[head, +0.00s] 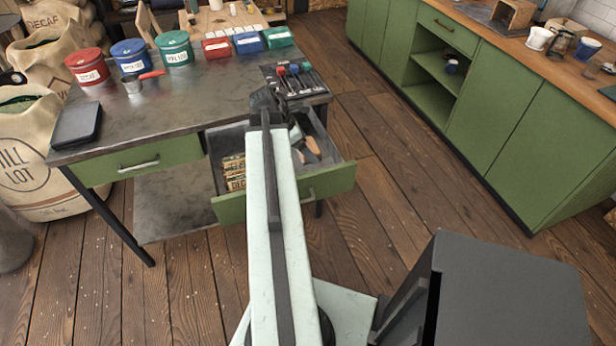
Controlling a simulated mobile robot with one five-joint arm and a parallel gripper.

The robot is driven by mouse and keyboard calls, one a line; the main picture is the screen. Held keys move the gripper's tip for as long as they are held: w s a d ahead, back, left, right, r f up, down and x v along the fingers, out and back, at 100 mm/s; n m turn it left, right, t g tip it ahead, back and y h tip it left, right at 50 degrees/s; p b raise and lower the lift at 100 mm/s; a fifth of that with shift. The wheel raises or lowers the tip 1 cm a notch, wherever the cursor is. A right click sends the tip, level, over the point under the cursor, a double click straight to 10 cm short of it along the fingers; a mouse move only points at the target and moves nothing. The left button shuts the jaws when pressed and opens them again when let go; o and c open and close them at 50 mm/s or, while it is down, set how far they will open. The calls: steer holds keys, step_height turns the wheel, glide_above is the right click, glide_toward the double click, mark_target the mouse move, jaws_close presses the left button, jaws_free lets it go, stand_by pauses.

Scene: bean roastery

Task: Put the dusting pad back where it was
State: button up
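My arm reaches forward over the open green drawer (333,183) of the metal-topped bench (215,88). My dark gripper (266,98) is at the bench's front edge, above the back of the drawer. Its fingers are seen from behind and partly hidden by my arm, so I cannot tell whether it holds anything. I cannot pick out the dusting pad for certain. A small pale grey item (296,134) shows in the drawer just right of my arm, beside a wooden-handled tool (312,146). Labelled packets (235,172) lie in the drawer's left part. My arm hides the drawer's middle.
Red (87,67), blue (130,56) and green (175,48) canisters, a red-handled scoop (135,83) and a flat dark slab (77,126) stand on the bench. A tool tray (296,82) is right of my gripper. Floor is clear towards the green cabinets (500,110).

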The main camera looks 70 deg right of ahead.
steer(key=shift+d+f+b, duration=0.1)
steer(key=shift+f+b, duration=4.95)
steer(key=shift+f, duration=0.1)
steer(key=o, duration=1)
steer(key=shift+r, duration=0.1)
steer(key=shift+o, duration=0.2)
steer(key=shift+r+p, duration=0.25)
steer(key=shift+p, duration=0.1)
steer(key=p+v, duration=1)
steer(key=v, duration=0.2)
steer(key=shift+f, duration=0.1)
